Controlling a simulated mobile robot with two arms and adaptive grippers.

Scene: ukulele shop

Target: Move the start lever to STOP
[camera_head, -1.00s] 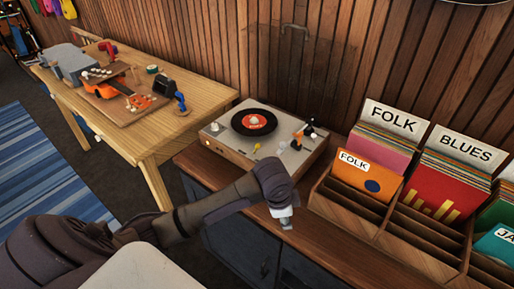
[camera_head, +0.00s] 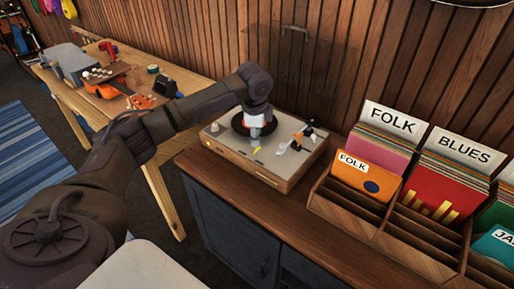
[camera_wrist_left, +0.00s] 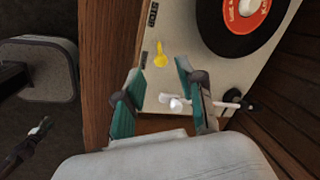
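The record player (camera_head: 222,144) sits on the cabinet top, with a dark record (camera_head: 238,124) partly hidden by my left arm. The small yellow lever (camera_head: 256,150) is on its deck. In the left wrist view the yellow lever (camera_wrist_left: 160,53) stands just beyond my fingertips, near small dark labels beside the deck's edge. My left gripper (camera_head: 256,139) is above the deck close to the lever. The left wrist view shows its two teal fingers apart and empty (camera_wrist_left: 157,69); I cannot tell whether either touches the lever.
The white tonearm (camera_wrist_left: 205,101) lies close to the left gripper's fingers. A wooden record rack (camera_head: 345,212) stands on the cabinet (camera_head: 275,215) to the right. A wooden table (camera_head: 190,92) with an orange ukulele is at left. The plank wall rises behind.

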